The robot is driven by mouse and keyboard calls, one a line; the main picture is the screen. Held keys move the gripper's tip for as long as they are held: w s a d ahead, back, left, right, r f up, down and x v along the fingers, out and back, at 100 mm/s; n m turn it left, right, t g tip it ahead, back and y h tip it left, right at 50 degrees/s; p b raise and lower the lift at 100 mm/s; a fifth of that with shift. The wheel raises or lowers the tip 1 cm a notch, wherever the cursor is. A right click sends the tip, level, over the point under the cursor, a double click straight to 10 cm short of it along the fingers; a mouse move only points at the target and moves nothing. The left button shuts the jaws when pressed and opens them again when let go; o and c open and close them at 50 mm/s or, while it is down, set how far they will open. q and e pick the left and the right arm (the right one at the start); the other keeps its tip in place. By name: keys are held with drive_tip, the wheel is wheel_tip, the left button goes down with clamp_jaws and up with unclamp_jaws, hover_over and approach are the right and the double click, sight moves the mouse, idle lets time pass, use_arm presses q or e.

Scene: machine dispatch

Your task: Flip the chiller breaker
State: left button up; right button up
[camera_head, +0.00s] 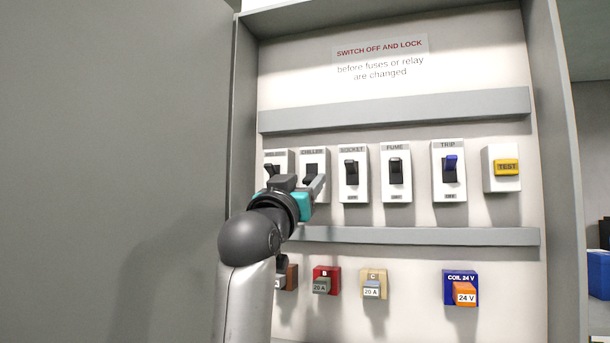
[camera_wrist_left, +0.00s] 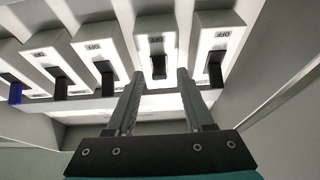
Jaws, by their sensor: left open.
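The chiller breaker (camera_head: 314,157) is a white block with a black toggle, second from the left in the breaker row. Its lower part is hidden behind my left gripper (camera_head: 318,186) in the head view. In the left wrist view, the picture is upside down and the chiller toggle (camera_wrist_left: 158,66) shows between the tips of my open left gripper (camera_wrist_left: 160,80). One finger is on each side of the toggle. I cannot tell whether either finger touches it. My right gripper is out of view.
The socket breaker (camera_head: 353,190), fume breaker (camera_head: 396,184) and blue-levered trip breaker (camera_head: 449,188) stand to the right. A yellow test button (camera_head: 507,167) is beyond them. A grey rail (camera_head: 420,236) runs below, above several fuses. The cabinet side (camera_head: 245,110) is close on the left.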

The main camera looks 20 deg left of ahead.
use_arm(q)
drive_tip(key=shift+w, duration=0.2)
drive_tip(key=shift+c, duration=0.4)
clamp_jaws()
